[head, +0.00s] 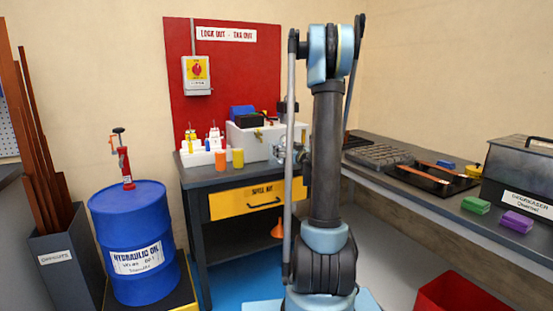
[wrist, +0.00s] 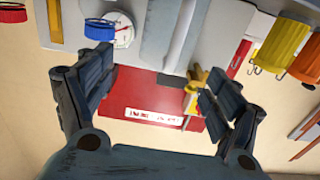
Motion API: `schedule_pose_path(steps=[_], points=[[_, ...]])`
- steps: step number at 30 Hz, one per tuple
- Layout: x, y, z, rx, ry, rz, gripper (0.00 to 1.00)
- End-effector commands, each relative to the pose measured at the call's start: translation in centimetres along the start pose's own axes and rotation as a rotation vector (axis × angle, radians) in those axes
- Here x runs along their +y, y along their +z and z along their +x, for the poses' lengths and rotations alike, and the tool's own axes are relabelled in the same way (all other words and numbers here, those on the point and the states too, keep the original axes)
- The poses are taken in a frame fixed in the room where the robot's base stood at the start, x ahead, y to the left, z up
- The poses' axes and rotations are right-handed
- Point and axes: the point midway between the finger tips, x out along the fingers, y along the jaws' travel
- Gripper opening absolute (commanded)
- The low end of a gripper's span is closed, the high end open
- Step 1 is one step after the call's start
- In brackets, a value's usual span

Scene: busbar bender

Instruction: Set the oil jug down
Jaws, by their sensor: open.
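My gripper (wrist: 160,85) is open in the wrist view, its two dark fingers spread apart. No object is clearly held between them. In the head view my own arm stands upright in the middle and hides part of the workbench (head: 242,179). I cannot pick out the oil jug with certainty in either view. A white box-like unit (head: 245,142) stands on the bench close to my arm.
Orange (head: 221,160) and yellow (head: 238,158) containers stand at the bench front, beside small white bottles (head: 203,146). A red hand pump (head: 125,165) tops the drum. The right counter holds a black tray (head: 430,178) and a degreaser tank (head: 520,180). A red bin (head: 452,295) sits at lower right.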

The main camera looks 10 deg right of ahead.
Motion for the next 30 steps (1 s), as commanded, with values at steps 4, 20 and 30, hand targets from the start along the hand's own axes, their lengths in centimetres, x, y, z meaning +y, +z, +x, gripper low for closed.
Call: schedule_pose_path(steps=[4, 20, 30], points=[[0.0, 0.0, 2.0, 0.0, -0.001, 0.0, 0.83], [-0.8, -0.1, 6.3, 0.0, -0.002, 0.0, 0.83], [-0.8, -0.1, 8.0, 0.0, 0.0, 0.0, 0.83]])
